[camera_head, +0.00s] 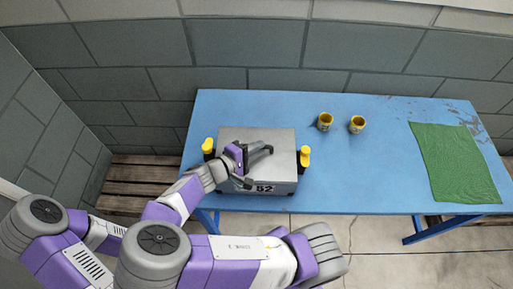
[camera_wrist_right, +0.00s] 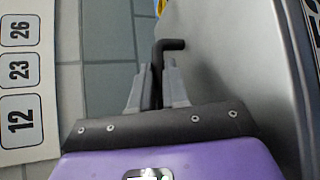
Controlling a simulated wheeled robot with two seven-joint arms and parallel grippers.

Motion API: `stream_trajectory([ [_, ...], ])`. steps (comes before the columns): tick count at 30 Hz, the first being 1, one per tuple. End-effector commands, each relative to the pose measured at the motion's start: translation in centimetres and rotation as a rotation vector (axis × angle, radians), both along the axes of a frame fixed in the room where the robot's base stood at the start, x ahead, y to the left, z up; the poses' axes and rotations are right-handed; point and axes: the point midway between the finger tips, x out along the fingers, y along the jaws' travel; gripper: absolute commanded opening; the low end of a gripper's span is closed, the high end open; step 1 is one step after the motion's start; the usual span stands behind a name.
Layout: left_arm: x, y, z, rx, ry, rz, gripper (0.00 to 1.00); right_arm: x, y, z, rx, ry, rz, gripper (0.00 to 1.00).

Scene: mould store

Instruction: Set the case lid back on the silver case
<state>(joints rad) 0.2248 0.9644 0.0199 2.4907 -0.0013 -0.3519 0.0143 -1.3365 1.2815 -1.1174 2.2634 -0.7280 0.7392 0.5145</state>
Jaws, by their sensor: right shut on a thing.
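The silver case (camera_head: 284,189) stands on the blue table's left part, with "52" on its front. Its grey lid (camera_head: 270,135) is over the top of the case. I cannot tell whether the lid touches the rim all round. My right gripper (camera_head: 257,154) is shut on the lid's dark handle. The wrist view shows my right gripper's fingers (camera_wrist_right: 156,88) closed around the black handle (camera_wrist_right: 174,44), with the lid's grey surface (camera_wrist_right: 225,60) beside it. My left gripper is not in view.
Yellow pieces (camera_head: 208,147) (camera_head: 304,156) show at the case's left and right sides. A green cloth (camera_head: 455,162) lies at the right end of the blue table (camera_head: 385,175). The table between is clear. A block wall stands behind.

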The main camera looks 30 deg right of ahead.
Motion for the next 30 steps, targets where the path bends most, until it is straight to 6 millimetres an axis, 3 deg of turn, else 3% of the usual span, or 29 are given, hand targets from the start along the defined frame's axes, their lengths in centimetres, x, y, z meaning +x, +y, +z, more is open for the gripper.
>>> stream_trajectory([
  [3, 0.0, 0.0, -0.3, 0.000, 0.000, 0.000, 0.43, 0.0, 0.0, -0.4, -0.002, 0.000, 0.000, 0.00],
  [4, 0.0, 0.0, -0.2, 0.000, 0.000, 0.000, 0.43, 0.0, 0.0, -0.4, 0.000, 0.001, 0.000, 0.17],
  [9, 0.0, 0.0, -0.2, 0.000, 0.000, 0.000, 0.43, 0.0, 0.0, -0.4, 0.000, 0.000, 0.000, 0.40],
  [20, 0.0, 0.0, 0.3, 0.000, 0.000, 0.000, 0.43, 0.0, 0.0, 0.5, 0.002, -0.002, 0.000, 0.40],
  [30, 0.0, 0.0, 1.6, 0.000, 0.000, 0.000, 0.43, -1.2, 6.3, 2.6, 0.004, -0.002, 0.006, 0.40],
])
